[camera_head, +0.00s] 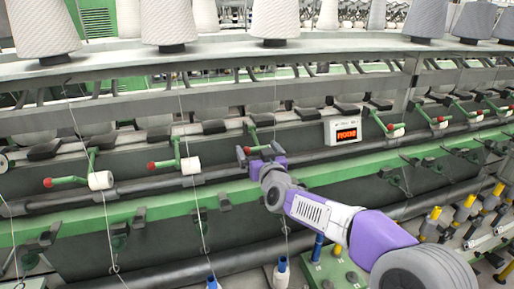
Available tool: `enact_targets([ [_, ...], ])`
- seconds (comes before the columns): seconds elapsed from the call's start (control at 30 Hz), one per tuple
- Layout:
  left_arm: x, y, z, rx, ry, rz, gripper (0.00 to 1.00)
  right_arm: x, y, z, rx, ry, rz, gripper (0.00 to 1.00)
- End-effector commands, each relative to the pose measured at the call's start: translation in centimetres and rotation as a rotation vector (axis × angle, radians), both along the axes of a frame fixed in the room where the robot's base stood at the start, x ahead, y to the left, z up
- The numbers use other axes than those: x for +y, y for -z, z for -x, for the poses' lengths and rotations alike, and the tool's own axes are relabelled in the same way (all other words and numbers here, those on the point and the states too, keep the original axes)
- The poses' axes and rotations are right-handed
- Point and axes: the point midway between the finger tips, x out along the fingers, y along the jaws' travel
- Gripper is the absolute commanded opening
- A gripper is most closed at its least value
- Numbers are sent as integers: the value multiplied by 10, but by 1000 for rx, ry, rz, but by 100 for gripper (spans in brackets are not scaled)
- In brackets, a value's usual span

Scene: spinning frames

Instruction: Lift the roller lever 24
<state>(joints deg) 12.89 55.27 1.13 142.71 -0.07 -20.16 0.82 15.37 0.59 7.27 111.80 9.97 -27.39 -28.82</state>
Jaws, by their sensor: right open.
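Green roller levers with red knobs and white rollers line the spinning frame. My right gripper (260,151) is open at one of these levers (253,135), in the middle of the view. That lever's red knob shows between the gripper's fingers, and the gripper hides its roller. I cannot tell whether the fingers touch the lever. No number shows, so I cannot tell by label which lever is 24. Two more levers stand to the left, one with a white roller (190,166) and one with a white roller (100,180). My left gripper is not in view.
A white box with a lit red display (343,131) is mounted right of the gripper. Further levers (385,125) continue to the right. Large yarn cones (275,18) stand on the upper rail. Thin yarns hang down in front. Yellow-topped bobbins (435,213) stand at lower right.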

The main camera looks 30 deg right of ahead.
Motion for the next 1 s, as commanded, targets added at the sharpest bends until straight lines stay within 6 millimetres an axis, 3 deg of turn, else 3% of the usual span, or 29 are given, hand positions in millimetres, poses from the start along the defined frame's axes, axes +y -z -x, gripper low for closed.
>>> enact_targets([
  [0.4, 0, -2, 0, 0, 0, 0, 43, -2, 0, -9, 0, 0, 0, 98],
  [0.87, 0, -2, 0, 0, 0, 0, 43, -2, 0, -8, 1, -1, 0, 28],
  [1.0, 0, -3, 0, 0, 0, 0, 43, -3, -1, -8, 3, 1, -1, 26],
])
